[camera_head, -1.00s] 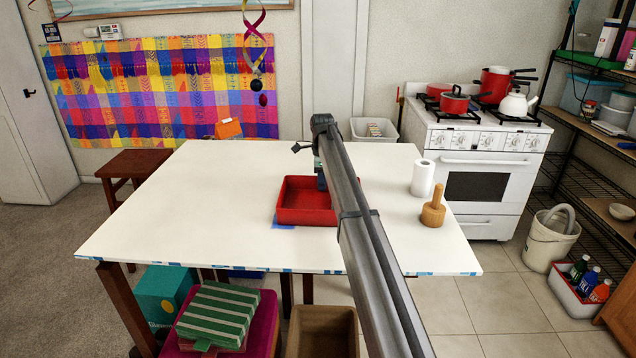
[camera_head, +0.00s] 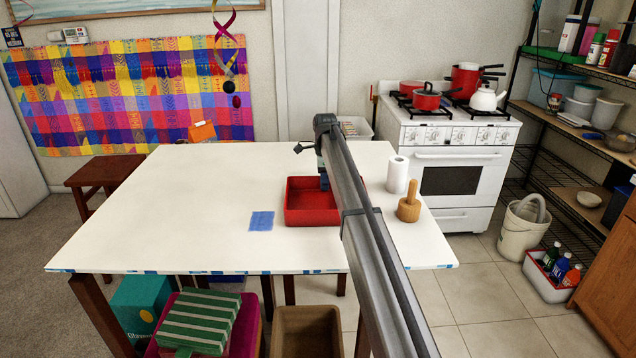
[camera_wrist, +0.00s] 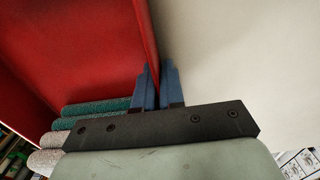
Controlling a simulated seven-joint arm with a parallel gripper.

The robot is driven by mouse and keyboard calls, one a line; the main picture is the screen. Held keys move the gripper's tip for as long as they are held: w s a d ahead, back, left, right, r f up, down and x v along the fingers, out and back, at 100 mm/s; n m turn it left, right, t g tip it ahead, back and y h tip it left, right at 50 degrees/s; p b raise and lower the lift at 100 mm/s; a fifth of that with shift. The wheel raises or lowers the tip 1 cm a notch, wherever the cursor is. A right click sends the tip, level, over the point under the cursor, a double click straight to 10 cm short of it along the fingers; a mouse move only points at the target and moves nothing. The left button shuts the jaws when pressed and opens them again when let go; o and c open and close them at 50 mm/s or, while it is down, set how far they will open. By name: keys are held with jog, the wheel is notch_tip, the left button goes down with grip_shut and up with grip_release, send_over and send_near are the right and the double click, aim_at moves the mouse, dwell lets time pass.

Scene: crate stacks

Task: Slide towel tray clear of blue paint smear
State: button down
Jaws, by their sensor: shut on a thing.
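The red towel tray (camera_head: 311,218) sits on the white table, to the right of the blue paint smear (camera_head: 261,221). A strip of bare table lies between the tray and the smear, and the whole smear shows. My gripper (camera_head: 324,181) is at the tray's far wall, partly hidden behind my arm. In the wrist view, the blue fingers of my gripper (camera_wrist: 158,88) are shut on the red tray wall (camera_wrist: 130,38). Rolled towels, teal (camera_wrist: 95,107) and pale pink (camera_wrist: 57,138), show inside the tray in the wrist view.
A white paper roll (camera_head: 397,175) and a wooden pestle-like object (camera_head: 409,207) stand on the table to the right of the tray and my arm. The white table top (camera_head: 160,210) is clear to the left. A stove (camera_head: 450,160) stands behind at the right.

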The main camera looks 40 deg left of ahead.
jog(key=shift+w+d, duration=0.25)
jog(key=c, duration=1.2)
grip_release()
jog(key=shift+o, duration=0.2)
jog(key=shift+r, duration=0.1)
notch_tip(320, 180, up, 14)
jog(key=shift+f, duration=0.2)
